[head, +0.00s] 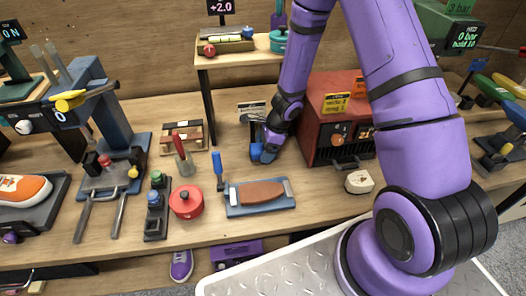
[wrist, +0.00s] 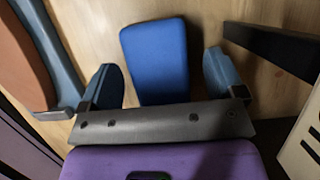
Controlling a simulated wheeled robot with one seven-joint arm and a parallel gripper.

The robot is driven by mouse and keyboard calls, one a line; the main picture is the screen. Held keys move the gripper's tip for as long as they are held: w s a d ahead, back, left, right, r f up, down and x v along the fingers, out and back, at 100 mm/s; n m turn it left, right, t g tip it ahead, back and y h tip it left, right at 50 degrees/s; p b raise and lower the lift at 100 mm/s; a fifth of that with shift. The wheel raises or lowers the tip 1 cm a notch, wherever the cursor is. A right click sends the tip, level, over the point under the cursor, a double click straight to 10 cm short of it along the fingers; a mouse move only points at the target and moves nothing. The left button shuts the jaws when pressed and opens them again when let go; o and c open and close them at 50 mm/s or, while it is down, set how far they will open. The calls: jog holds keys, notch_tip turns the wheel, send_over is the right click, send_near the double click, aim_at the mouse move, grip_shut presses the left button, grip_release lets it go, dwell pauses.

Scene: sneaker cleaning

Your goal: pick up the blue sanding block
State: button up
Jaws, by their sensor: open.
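The blue sanding block (wrist: 155,58) lies on the wooden bench in the wrist view, between the two fingers of my gripper (wrist: 163,80). The fingers are apart, with a gap on each side of the block. The block's near end is hidden behind the grey gripper body. In the head view the block (head: 257,151) shows small and partly covered by my gripper (head: 266,152), low over the bench left of the red box.
A blue tray (head: 232,209) with a brown pad stands left of my gripper. The red box (head: 318,109) with orange tags is close on the right. A shelf leg (head: 209,108) rises at the left. A red pot (head: 187,201) and a pale block (head: 359,181) stand nearer the front edge.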

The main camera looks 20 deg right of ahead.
jog(key=shift+a+f, duration=0.15)
jog(key=shift+f, duration=0.25)
jog(key=c, duration=1.1)
jog(key=shift+o, duration=0.2)
jog(key=shift+r, duration=0.15)
notch_tip(320, 180, up, 28)
jog(key=shift+o, duration=0.7)
